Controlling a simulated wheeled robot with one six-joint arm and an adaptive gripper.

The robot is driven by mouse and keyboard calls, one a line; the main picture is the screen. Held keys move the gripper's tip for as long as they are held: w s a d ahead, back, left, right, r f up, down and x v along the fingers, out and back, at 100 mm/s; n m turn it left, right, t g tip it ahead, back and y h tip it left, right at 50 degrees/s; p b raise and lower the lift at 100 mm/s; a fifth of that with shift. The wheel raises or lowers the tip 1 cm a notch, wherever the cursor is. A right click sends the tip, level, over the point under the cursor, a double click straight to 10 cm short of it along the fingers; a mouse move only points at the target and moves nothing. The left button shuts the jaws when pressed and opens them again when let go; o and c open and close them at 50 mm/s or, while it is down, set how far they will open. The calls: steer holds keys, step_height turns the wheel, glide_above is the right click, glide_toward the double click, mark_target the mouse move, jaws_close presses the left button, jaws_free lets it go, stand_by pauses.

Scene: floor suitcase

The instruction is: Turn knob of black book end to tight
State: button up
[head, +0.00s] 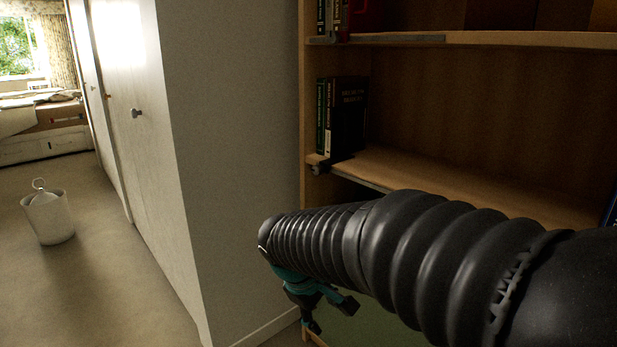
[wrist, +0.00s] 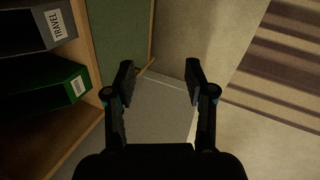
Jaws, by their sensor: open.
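On the middle shelf in the head view, a small dark clamp-like piece (head: 319,168) sits at the left end of the shelf's front edge, below upright books. It may be the black book end, but its knob is too small to make out. My gripper (head: 330,316) hangs below that shelf, partly behind my dark ribbed arm, and touches nothing I can see. In the wrist view my gripper (wrist: 160,74) is open and empty, its two fingers apart over the floor. No book end or knob is clear in the wrist view.
Dark books (head: 347,115) stand on the middle shelf. In the wrist view, a black file labelled TRAVEL (wrist: 48,22) and a green file (wrist: 62,88) stand at the left. A white cupboard (head: 235,150) is left of the bookcase. A white bin (head: 50,220) stands on open floor.

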steer(key=w+a+n+t+h, duration=0.1)
steer(key=w+a+n+h, duration=0.1)
steer(key=w+a+n, duration=0.3)
steer(key=w+a+n+t+h, duration=0.1)
steer(key=w+a+n+h, duration=0.1)
steer(key=w, duration=0.5)
steer(key=n+t+h, duration=0.7)
steer(key=n, duration=0.2)
glide_toward(315, 170)
steer(key=x, duration=0.8)
steer(key=shift+w+d+b, duration=0.2)
steer(key=shift+b, duration=0.15)
jaws_close()
